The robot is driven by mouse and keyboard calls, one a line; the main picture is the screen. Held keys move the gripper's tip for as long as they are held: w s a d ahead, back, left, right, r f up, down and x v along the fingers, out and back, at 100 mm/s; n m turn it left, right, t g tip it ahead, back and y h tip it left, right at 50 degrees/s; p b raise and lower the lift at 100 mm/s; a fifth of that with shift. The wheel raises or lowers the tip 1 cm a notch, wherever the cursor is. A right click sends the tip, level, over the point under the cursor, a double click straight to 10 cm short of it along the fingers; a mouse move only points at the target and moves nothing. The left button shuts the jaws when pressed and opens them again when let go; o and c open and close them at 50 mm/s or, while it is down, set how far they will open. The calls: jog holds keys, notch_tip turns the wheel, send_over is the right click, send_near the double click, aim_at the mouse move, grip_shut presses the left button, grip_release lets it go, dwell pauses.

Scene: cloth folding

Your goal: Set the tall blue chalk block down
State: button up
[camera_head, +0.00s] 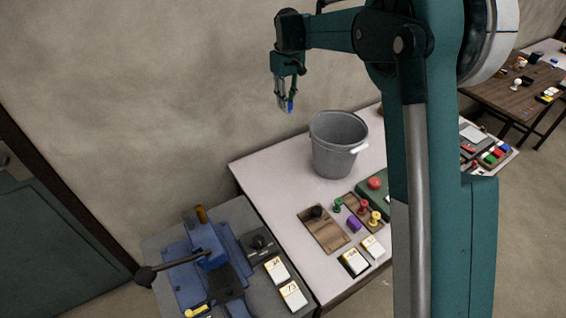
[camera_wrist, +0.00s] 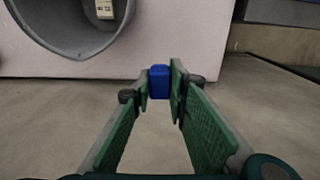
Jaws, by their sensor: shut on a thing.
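The tall blue chalk block (camera_wrist: 160,80) is held between the fingertips of my gripper (camera_wrist: 158,88) in the wrist view. In the head view the block shows as a small blue piece (camera_head: 290,106) at the lower end of my gripper (camera_head: 284,98). My gripper is shut on it, high in front of the wall, to the upper left of the grey bucket. The block is clear of any surface. Its full length is partly hidden by the fingers.
A grey bucket (camera_head: 334,165) stands on the pale table (camera_head: 275,165). A blue vise (camera_head: 207,245) stands on a grey bench at lower left. The table's left back corner is bare.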

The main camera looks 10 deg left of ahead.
jog(key=shift+w+a, duration=0.15)
jog(key=shift+a, duration=0.55)
jog(key=shift+a+f, duration=0.2)
jog(key=shift+f, duration=0.2)
notch_tip(320, 180, down, 18)
jog(key=shift+r, duration=0.2)
jog(key=shift+f+b, duration=0.3)
jog(key=shift+f, duration=2.8)
jog(key=shift+f, duration=0.1)
jog(key=shift+f, duration=1.75)
jog(key=shift+f+b, duration=0.15)
jog(key=shift+b, duration=0.15)
